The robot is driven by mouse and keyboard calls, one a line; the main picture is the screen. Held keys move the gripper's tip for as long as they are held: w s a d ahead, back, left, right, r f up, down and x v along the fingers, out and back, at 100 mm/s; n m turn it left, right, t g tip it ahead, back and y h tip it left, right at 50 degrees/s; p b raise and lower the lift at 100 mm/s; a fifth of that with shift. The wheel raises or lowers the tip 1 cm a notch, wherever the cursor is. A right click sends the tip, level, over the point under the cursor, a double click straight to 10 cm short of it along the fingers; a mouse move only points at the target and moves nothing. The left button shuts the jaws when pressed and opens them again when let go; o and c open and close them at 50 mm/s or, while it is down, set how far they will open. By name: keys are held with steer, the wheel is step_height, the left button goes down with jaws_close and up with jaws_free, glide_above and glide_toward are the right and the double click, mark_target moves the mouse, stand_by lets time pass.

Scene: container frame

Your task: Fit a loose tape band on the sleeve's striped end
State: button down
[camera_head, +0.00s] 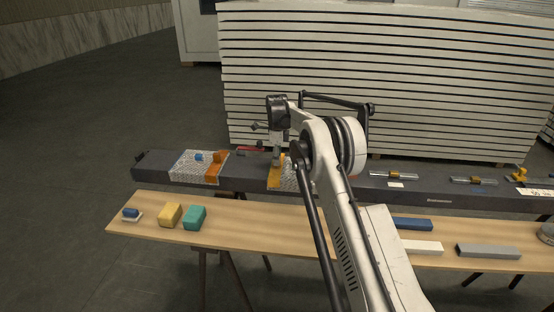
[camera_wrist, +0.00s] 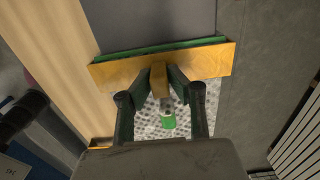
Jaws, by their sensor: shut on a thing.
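A perforated white sleeve (camera_wrist: 148,122) lies around the dark beam, with a green knob (camera_wrist: 168,122) on top. In the head view the sleeve (camera_head: 290,181) is partly hidden by my arm. A yellow-orange tape band (camera_wrist: 112,71) lies across the sleeve's end, at its left in the head view (camera_head: 273,178). A green stripe (camera_wrist: 150,48) shows along the band's far edge in the wrist view. My gripper (camera_wrist: 162,74) is shut on the band's raised tab. It also shows in the head view (camera_head: 278,161). Whether the band is fully seated I cannot tell.
The wooden bench (camera_head: 260,231) in front holds yellow (camera_head: 170,214) and teal (camera_head: 195,217) blocks and several bars. Stacked white panels (camera_head: 410,90) stand behind.

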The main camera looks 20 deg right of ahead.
steer(key=shift+f, duration=0.35)
steer(key=c, duration=1.6)
jaws_free()
steer(key=shift+o, duration=0.2)
step_height(320, 180, up, 12)
steer(key=shift+r, duration=0.1)
